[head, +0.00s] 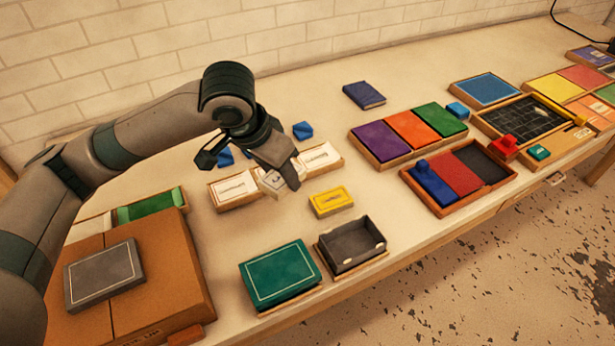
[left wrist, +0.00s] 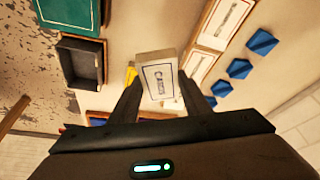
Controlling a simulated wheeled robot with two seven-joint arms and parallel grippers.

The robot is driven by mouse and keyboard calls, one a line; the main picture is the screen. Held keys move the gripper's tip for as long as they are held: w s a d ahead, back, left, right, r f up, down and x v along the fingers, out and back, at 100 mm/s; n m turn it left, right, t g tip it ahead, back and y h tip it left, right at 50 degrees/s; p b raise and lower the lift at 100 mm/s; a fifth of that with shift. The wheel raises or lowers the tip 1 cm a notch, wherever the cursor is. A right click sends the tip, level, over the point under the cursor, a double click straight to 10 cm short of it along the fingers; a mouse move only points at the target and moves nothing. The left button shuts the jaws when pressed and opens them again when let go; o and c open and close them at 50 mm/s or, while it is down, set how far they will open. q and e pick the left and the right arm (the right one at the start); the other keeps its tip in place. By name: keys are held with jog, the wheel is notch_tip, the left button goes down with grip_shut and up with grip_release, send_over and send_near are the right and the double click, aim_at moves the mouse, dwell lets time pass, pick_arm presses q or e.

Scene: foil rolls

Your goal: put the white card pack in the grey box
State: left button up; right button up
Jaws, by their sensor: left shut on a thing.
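My left gripper (head: 284,172) is shut on the white card pack (head: 270,184), which is partly hidden by a finger in the head view. In the left wrist view the white card pack (left wrist: 158,76), with dark lettering and a border, stands between the two fingers of the gripper (left wrist: 162,98). In the head view it overlaps the middle of the row of white packs; its height above them is hard to tell. The open, empty dark grey box (head: 352,243) is at the table's front edge, to the right of and nearer than the gripper. It also shows in the left wrist view (left wrist: 72,62).
A yellow pack (head: 331,201) lies between the gripper and the grey box. A green box (head: 279,276) is left of the grey box. White packs (head: 320,158) flank the gripper, with small blue pieces (head: 303,131) behind. A cardboard carton (head: 170,285) stands front left.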

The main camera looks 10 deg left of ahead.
pick_arm(q)
jog(key=w+a+n+t+y, duration=0.1)
jog(key=a+n+y, duration=0.1)
jog(key=a+n, duration=0.4)
jog(key=a, duration=0.2)
jog(key=shift+a, duration=0.35)
